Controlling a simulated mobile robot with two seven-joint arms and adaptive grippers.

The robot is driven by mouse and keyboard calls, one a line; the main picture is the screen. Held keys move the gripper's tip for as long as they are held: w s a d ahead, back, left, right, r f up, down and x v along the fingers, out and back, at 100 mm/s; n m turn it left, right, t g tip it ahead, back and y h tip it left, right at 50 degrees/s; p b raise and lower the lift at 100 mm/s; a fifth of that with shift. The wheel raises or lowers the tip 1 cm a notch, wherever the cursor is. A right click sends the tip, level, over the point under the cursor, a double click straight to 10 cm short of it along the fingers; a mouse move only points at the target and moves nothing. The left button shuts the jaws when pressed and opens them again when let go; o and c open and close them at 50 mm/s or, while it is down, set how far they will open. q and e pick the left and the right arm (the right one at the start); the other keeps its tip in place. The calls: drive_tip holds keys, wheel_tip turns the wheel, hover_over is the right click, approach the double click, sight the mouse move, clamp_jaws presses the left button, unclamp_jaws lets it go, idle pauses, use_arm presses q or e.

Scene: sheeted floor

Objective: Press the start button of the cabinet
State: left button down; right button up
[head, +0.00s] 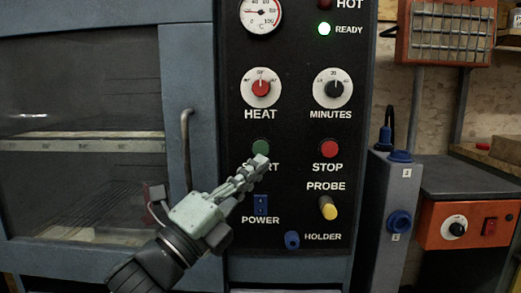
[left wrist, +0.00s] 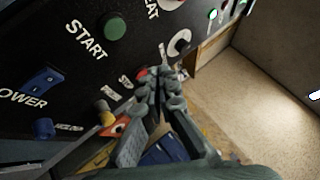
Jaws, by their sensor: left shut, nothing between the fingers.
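The cabinet has a black control panel (head: 294,120) with a green start button (head: 261,147) in the head view. The START label under it is partly hidden by my left gripper (head: 259,164). That gripper is shut and empty, its tips just below the green button in the picture. In the left wrist view the green button (left wrist: 115,28) is at the upper left, and the shut fingertips (left wrist: 155,75) are to its lower right. They look apart from the button there. I cannot tell the exact gap to the panel. My right gripper is not in view.
A red stop button (head: 329,149) is right of the green one. A glass door with a handle (head: 187,150) is at left. The READY lamp (head: 324,29) glows green.

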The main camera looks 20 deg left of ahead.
sight(261, 149)
use_arm(q)
drive_tip(key=w+a, duration=0.2)
drive_tip(key=w, duration=0.5)
drive_tip(key=shift+w+p, duration=0.15)
drive_tip(key=shift+p, duration=0.15)
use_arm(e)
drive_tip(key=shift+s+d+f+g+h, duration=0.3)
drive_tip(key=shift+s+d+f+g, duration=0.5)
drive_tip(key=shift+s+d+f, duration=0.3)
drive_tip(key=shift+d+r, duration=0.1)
use_arm(q)
drive_tip(key=shift+w+a, duration=0.1)
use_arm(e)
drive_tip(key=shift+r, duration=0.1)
use_arm(q)
drive_tip(key=shift+w+a, duration=0.1)
drive_tip(key=shift+w, duration=0.2)
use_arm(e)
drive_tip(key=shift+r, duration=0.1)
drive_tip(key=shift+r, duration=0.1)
